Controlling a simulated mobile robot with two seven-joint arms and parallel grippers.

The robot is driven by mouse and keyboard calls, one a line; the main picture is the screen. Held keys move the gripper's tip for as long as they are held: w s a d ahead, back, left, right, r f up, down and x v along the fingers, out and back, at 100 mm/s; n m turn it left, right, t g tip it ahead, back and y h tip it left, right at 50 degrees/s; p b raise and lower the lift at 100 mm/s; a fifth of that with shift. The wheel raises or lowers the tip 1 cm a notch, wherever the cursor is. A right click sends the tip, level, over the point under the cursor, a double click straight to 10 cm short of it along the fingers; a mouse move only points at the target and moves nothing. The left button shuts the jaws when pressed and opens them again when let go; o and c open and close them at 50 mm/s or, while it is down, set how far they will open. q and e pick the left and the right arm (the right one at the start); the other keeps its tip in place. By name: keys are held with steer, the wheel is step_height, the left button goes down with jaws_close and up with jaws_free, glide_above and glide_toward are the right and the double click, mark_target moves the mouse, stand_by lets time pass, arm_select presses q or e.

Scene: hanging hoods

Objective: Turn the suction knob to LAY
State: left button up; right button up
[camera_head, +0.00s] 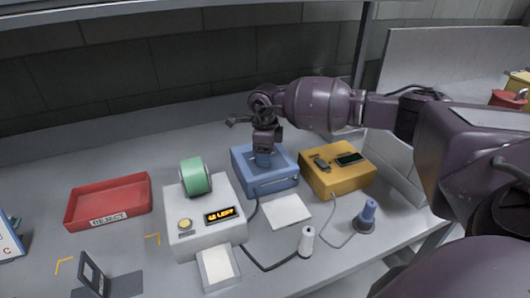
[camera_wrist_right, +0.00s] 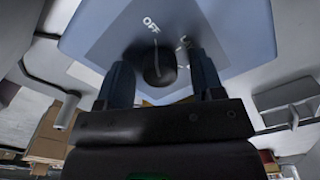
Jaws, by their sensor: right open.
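The blue box (camera_head: 277,182) stands at the middle of the bench, with my right gripper (camera_head: 264,158) pointing down onto its top. In the right wrist view, the dark round suction knob (camera_wrist_right: 157,66) sits on the blue box (camera_wrist_right: 235,25)'s grey label plate. A light line on the knob runs towards the word OFF (camera_wrist_right: 151,24). Other label marks beside the knob are partly hidden and I cannot read them. The open fingers of my right gripper (camera_wrist_right: 162,80) stand on either side of the knob, with gaps visible. My left gripper is not in view.
A white device (camera_head: 205,228) with a green roll (camera_head: 196,176) stands left of the blue box, and a yellow box (camera_head: 337,178) stands right. In front are a white pad (camera_head: 287,212), a white bottle-like tool (camera_head: 306,241) and a blue one (camera_head: 368,212). A red REJECT tray (camera_head: 108,199) lies left.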

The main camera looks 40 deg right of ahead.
steer(key=c, duration=0.9)
